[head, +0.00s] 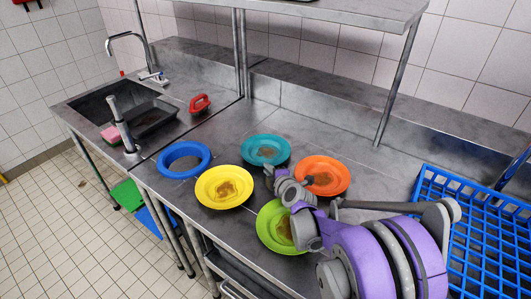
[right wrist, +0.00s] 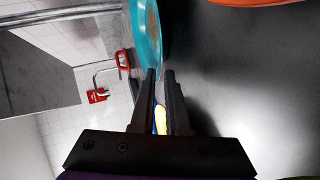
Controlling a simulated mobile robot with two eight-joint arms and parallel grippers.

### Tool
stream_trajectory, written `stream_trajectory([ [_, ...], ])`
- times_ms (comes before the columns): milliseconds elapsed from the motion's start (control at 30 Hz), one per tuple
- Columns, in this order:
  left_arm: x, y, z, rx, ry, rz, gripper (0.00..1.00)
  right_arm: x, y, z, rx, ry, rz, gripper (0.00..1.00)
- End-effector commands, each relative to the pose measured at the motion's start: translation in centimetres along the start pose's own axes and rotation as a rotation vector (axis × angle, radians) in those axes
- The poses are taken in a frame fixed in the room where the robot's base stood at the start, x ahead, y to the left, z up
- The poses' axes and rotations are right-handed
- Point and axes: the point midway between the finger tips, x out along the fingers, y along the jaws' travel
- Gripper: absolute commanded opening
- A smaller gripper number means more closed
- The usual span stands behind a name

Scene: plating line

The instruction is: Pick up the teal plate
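The teal plate (head: 256,145) lies on the steel counter with a brown food patch in its middle. It also shows at the top of the right wrist view (right wrist: 141,32). My right gripper (head: 268,172) is at the near right side of the teal plate in the head view. In the right wrist view, its two dark fingers (right wrist: 161,74) are apart with a narrow gap, and nothing is held between them. The teal rim is close to the fingertips; I cannot tell whether they touch. My left gripper is not in view.
A yellow plate (head: 222,196), an orange plate (head: 334,175) and a lime-green plate (head: 268,233), partly behind my right arm, surround the gripper. A blue crate (head: 455,181) stands right. A sink (head: 82,103) is at far left.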

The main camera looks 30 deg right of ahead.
Motion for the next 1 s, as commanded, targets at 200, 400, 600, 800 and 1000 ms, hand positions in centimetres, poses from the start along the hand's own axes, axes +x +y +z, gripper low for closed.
stream_trajectory([
  [200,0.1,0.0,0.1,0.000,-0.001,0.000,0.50,3.2,0.1,0.0,0.000,0.001,-0.001,0.13],
  [400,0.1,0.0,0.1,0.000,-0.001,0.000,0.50,3.7,0.1,0.0,0.000,0.000,-0.001,0.13],
  [600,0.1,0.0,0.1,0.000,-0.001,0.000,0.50,3.7,0.1,0.0,0.000,0.000,-0.001,0.00],
  [800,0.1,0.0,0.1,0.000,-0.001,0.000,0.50,3.6,0.1,0.0,0.000,0.000,-0.001,0.00],
  [1000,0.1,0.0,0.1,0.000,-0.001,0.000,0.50,3.6,0.1,0.0,-0.001,0.000,-0.001,0.00],
])
